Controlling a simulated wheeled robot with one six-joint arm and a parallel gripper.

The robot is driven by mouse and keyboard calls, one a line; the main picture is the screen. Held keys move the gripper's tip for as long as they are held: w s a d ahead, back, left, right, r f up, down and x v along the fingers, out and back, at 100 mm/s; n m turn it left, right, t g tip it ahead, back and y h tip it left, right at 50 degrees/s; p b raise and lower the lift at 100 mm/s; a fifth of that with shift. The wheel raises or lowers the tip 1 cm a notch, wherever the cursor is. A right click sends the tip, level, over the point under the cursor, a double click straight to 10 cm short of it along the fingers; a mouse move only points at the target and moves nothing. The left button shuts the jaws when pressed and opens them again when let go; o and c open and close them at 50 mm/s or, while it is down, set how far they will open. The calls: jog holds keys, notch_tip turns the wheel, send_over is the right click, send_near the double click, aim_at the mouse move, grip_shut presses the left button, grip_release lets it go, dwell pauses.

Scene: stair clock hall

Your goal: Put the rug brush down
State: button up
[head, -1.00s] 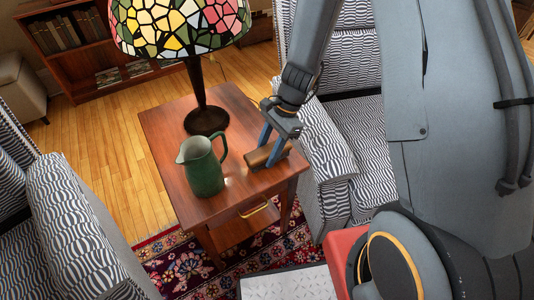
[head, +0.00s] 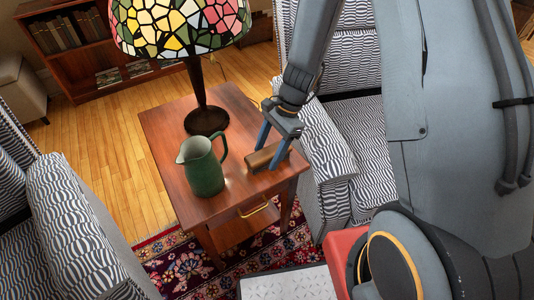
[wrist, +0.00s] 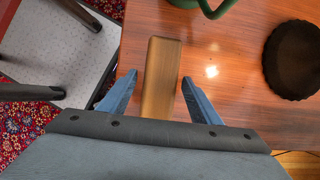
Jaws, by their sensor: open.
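The rug brush (head: 262,157) is a small brown wooden block lying on the side table (head: 170,140), near its right edge. In the wrist view the brush (wrist: 161,78) lies between my two blue fingers, with a gap on each side. My gripper (head: 269,160) is open over the brush. It also shows in the wrist view (wrist: 156,85), its fingers spread wide. The underside of the brush is hidden.
A green pitcher (head: 203,168) stands left of the brush, close by. A stained-glass lamp (head: 206,118) stands at the table's back. Patterned armchairs flank the table, one (head: 328,140) close on the right.

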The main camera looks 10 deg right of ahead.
jog(key=v, duration=1.1)
jog(key=s+d+r+n+t+h, duration=0.1)
jog(key=s+d+r+n+h, duration=0.1)
jog(key=s+d+r+n, duration=0.3)
jog(key=s+d+r+n+h, duration=0.2)
jog(key=s+d+r+n, duration=0.3)
jog(key=s+d, duration=0.4)
jog(key=s, duration=0.2)
jog(key=shift+s+r+n+t+p, duration=0.3)
jog(key=shift+s+n+t+p, duration=0.05)
jog(key=shift+n+t+p, duration=0.05)
jog(key=a+r+n+p, duration=0.2)
jog(key=a+r+p, duration=0.2)
jog(key=a+p, duration=0.3)
jog(key=shift+a+n, duration=0.3)
jog(key=shift+o, duration=0.2)
jog(key=shift+r, duration=0.1)
